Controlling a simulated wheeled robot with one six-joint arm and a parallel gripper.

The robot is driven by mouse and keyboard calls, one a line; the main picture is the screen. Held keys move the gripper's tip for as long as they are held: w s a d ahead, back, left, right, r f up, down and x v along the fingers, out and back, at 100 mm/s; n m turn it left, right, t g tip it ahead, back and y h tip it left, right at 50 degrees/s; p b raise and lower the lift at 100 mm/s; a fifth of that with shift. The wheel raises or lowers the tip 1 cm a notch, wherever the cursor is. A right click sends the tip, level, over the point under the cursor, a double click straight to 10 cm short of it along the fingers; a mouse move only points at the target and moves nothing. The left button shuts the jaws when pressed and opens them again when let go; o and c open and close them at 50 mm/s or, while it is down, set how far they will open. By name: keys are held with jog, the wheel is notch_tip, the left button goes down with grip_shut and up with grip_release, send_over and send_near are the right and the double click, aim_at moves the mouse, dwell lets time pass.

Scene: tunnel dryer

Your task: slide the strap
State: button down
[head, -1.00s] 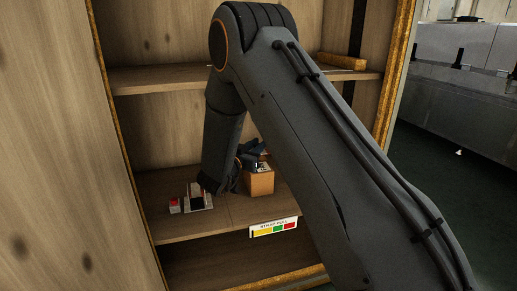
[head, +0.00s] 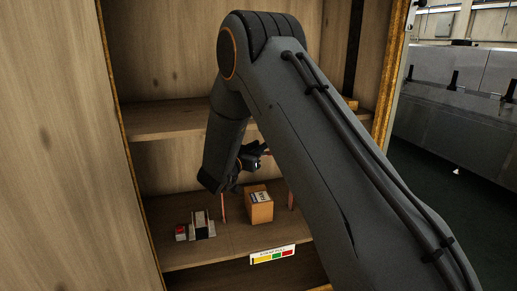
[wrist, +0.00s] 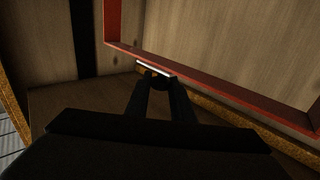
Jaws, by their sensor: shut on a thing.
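The strap is a thin red band. In the wrist view its long bar (wrist: 220,92) runs slanting across the picture, with a red leg rising at each end. A pale strip (wrist: 153,68) lies along the bar at my fingertips. My gripper (wrist: 158,80) is shut on the strap there. In the head view my gripper (head: 262,151) is above the shelf, above a small brown box (head: 261,213). Thin red uprights (head: 223,208) show on either side of that box. My arm hides much of the strap.
The wooden shelf (head: 220,252) carries a small block device (head: 202,225) with a red-topped piece (head: 181,233) beside it. A label with yellow, green and red fields (head: 272,254) is on its front edge. An upper shelf (head: 160,117) and a left side wall (head: 60,150) enclose the space.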

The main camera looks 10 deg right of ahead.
jog(key=c, duration=1.6)
grip_release()
jog(key=shift+o, duration=0.2)
jog(key=v, duration=0.8)
jog(key=shift+p, duration=0.45)
jog(key=shift+d, duration=0.15)
